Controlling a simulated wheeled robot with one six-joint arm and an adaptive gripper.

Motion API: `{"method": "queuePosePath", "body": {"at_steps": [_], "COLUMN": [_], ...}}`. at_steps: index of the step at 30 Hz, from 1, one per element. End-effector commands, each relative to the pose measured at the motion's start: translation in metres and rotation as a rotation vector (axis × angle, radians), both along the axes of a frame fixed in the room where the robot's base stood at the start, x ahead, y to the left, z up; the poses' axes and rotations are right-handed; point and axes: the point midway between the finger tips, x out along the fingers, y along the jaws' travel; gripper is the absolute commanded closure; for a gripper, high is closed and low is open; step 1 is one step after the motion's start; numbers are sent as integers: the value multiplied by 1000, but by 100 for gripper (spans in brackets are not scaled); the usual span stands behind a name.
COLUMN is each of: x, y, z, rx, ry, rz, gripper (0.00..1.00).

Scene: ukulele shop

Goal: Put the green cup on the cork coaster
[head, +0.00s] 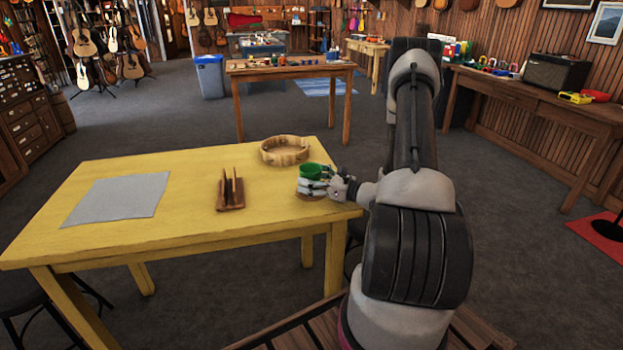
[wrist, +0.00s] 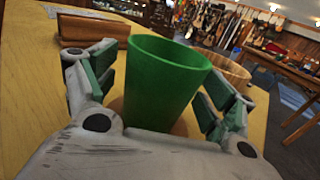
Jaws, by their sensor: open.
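The green cup (head: 318,171) stands upright near the right end of the yellow table. In the wrist view the cup (wrist: 165,80) fills the middle, between the fingers of my gripper (head: 311,184). The fingers are open, one on each side of the cup, with a gap visible at least on the left. The cork coaster (head: 309,196) shows as a brown edge below my gripper and the cup; a brown patch also shows by the cup's lower right in the wrist view. The cup's base is hidden, so its exact contact with the coaster cannot be seen.
A wooden stand (head: 230,190) is to the left, and a grey cloth (head: 116,199) lies farther left. The yellow table (head: 170,236) is bare between the stand and the cloth.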

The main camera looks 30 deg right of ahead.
Motion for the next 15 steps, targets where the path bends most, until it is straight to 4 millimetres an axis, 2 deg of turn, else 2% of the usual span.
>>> {"method": "queuePosePath", "body": {"at_steps": [5,8,15], "x": [0,-7,-52], "y": [0,-5,-31], "z": [2,3,3], "rx": [-1,0,1], "ry": [0,0,0], "rz": [0,-3,-6], "gripper": [16,16,16]}}
